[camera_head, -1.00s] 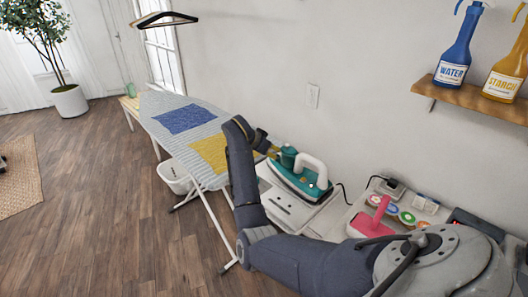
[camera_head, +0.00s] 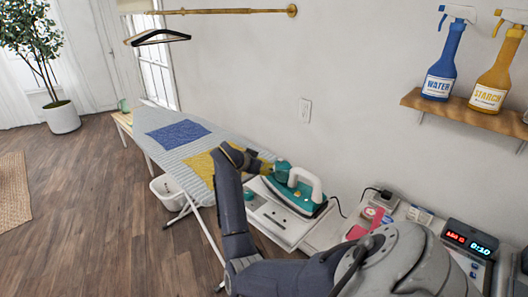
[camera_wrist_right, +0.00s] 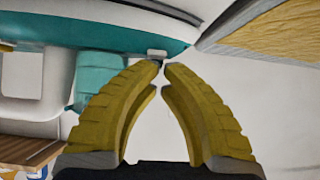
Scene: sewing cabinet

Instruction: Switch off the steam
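The teal and white steam iron (camera_head: 300,197) rests on a white base unit (camera_head: 283,221) beside the ironing board. My right gripper (camera_head: 266,164) is at the iron's left end in the head view, over the board's edge. In the right wrist view, my gripper's yellow fingers (camera_wrist_right: 164,65) have their tips almost together, with only a thin gap. A small grey tab (camera_wrist_right: 157,53) on the iron's teal edge (camera_wrist_right: 100,32) lies just past the tips. I cannot tell whether they touch it. My left gripper is out of view.
The ironing board (camera_head: 157,118) has blue and yellow patches. A digital display (camera_head: 469,238) and a pink object (camera_head: 357,232) stand to the right. Water (camera_head: 443,60) and starch (camera_head: 495,78) bottles stand on a wall shelf (camera_head: 462,107). A basket (camera_head: 170,188) sits below the board.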

